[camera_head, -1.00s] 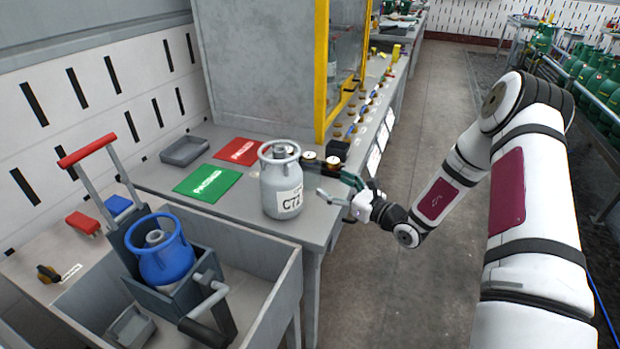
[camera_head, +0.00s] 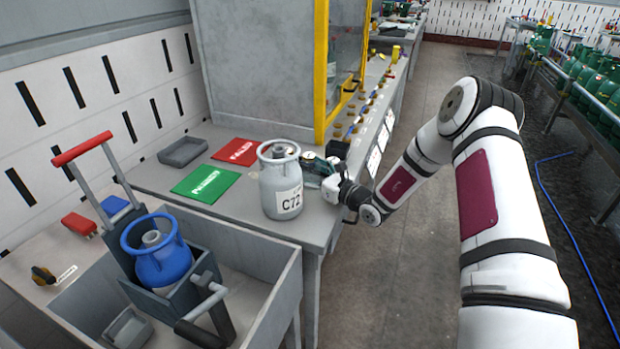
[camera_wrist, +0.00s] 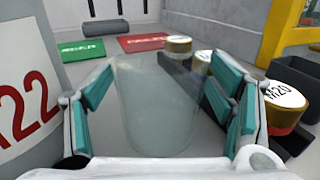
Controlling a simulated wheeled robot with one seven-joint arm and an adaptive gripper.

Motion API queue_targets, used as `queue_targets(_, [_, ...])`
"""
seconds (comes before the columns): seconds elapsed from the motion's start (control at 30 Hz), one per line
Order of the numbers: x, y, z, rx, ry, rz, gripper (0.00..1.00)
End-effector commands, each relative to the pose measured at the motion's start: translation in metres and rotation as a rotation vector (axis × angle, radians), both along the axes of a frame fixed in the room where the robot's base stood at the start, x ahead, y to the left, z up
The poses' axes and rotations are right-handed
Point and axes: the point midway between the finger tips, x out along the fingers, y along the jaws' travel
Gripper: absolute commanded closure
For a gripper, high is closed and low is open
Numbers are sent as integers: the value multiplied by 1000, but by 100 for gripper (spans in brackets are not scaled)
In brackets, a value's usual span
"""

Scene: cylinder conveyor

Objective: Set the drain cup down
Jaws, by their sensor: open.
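The drain cup (camera_wrist: 158,105) is a clear, see-through vessel between my fingers in the wrist view. It looks upright over the grey bench (camera_head: 235,202); I cannot tell whether its base touches the bench. My gripper (camera_wrist: 165,100) is open, with one teal-padded finger on each side of the cup. In the head view my gripper (camera_head: 318,168) is low at the bench's right edge, just right of the grey cylinder marked C72 (camera_head: 282,185). The cup cannot be made out there.
The grey cylinder (camera_wrist: 25,90) stands close on the left in the wrist view. Brass-topped pieces (camera_wrist: 285,97) stand close on the right. Green (camera_head: 206,184) and red (camera_head: 238,152) mats lie behind. A blue cylinder (camera_head: 158,250) sits in a holder at front left.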

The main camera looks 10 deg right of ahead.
Motion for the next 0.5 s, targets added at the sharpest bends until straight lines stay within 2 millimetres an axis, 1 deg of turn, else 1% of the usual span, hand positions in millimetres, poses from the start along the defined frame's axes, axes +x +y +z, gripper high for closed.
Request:
queue_targets(0.1, [0, 0, 0, 0, 0, 0, 24])
queue_targets(0.17, [0, 0, 0, 0, 0, 0, 38])
queue_targets(0.2, [0, 0, 0, 0, 0, 0, 47])
queue_targets(0.27, [0, 0, 0, 0, 0, 0, 61])
queue_targets(0.3, [0, 0, 0, 0, 0, 0, 70])
queue_targets(0.33, [0, 0, 0, 0, 0, 0, 76])
queue_targets(0.43, [0, 0, 0, -1, -1, 0, 77])
queue_targets(0.47, [0, 0, 0, -1, -1, 0, 82])
queue_targets(0.5, [0, 0, 0, -1, -1, 0, 82])
